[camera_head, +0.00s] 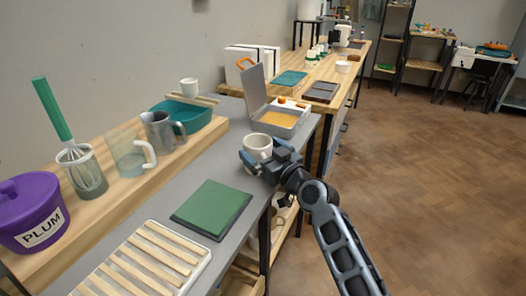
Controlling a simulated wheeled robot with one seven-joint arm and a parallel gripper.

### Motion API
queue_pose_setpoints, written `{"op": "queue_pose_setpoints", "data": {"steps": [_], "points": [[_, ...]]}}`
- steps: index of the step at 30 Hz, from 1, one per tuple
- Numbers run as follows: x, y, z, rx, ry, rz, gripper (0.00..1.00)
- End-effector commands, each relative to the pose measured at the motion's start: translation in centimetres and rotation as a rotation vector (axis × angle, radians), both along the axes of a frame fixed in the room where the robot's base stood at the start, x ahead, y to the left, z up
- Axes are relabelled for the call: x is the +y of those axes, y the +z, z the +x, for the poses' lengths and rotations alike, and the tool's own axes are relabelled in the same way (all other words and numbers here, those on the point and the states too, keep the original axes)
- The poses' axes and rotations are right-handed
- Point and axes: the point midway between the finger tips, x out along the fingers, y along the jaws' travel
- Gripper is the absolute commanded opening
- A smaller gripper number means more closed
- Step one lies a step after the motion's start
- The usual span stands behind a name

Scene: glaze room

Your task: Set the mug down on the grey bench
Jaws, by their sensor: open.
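A white mug (258,147) stands at the right part of the grey bench (215,163), near its right edge. It looks upright, and its lower part is partly hidden by my gripper (254,164). My gripper is open, with its fingers around or beside the mug's lower part. I cannot tell from this view whether the fingers touch the mug, or whether its base rests fully on the bench.
An open grey case (281,119) stands behind the mug. A green mat (212,208) and slatted rack (142,262) lie in front. A wooden shelf (112,186) on the left holds a purple PLUM tub (32,212), whisk jar, jugs and a teal tray (182,116).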

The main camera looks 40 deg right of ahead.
Motion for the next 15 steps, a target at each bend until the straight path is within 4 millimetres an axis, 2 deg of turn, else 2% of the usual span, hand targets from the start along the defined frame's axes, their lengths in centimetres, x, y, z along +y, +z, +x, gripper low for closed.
{"op": "queue_pose_setpoints", "data": {"steps": [5,15], "points": [[0.1,0.2,-0.4,0.001,0.0,0.0,1.0],[1.3,-0.1,-6.9,0.001,0.0,-0.001,1.0]]}}
